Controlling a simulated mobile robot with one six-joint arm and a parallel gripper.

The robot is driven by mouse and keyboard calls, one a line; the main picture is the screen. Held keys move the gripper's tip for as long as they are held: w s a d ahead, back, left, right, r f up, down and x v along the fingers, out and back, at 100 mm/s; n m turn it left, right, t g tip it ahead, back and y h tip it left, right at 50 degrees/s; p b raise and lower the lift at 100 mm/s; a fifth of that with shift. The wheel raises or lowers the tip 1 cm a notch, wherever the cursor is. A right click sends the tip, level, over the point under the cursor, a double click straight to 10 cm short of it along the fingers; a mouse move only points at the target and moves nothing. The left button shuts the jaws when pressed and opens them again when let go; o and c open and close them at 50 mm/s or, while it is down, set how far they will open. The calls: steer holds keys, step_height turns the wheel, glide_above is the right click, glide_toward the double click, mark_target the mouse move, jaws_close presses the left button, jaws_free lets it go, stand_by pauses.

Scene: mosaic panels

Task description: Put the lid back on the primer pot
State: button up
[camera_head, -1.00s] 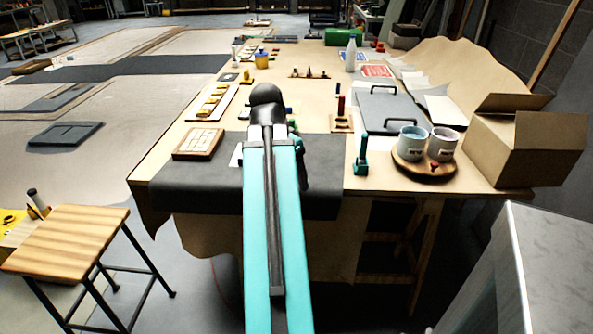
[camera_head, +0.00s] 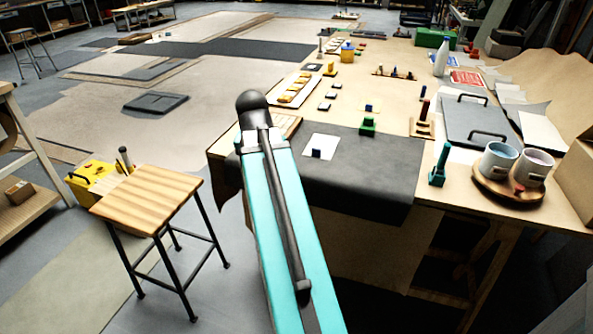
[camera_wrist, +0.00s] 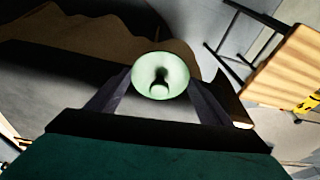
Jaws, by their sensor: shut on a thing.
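My gripper (camera_wrist: 160,88) is shut on a pale green round piece (camera_wrist: 174,66) with a dark, knob-like shape at its middle; it looks like the lid. It is held in the air, with floor and brown cloth-like material behind it. In the head view my arm hides the gripper and the held piece. Two pots, one with teal contents (camera_head: 498,163) and one with lilac contents (camera_head: 531,170), stand open on a round wooden board (camera_head: 490,190) at the table's right. Their labels are too small to read, so I cannot tell which is primer. The gripper is well left of them.
A small red thing (camera_head: 519,188) lies by the pots. A teal upright tool (camera_head: 440,165) stands left of them, and a grey handled case (camera_head: 480,122) lies behind. A cardboard box (camera_head: 578,170) is at the right edge. A wooden stool (camera_head: 148,205) stands left of my arm.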

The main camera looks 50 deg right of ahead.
steer(key=w+a+f+n+y, duration=0.1)
steer(key=w+a+n, duration=0.3)
steer(key=a, duration=0.7)
steer(key=w+a+f+n+t, duration=0.1)
steer(key=w+a+n, duration=0.3)
steer(key=a, duration=0.7)
steer(key=w+a+f+n+t+y, duration=0.1)
steer(key=w+a+n, duration=0.3)
steer(key=a, duration=0.8)
steer(key=w+f, duration=0.1)
steer(key=w, duration=0.1)
steer(key=shift+w+f+n+y, duration=0.3)
steer(key=shift+w, duration=0.1)
steer(key=shift+s+a, duration=0.1)
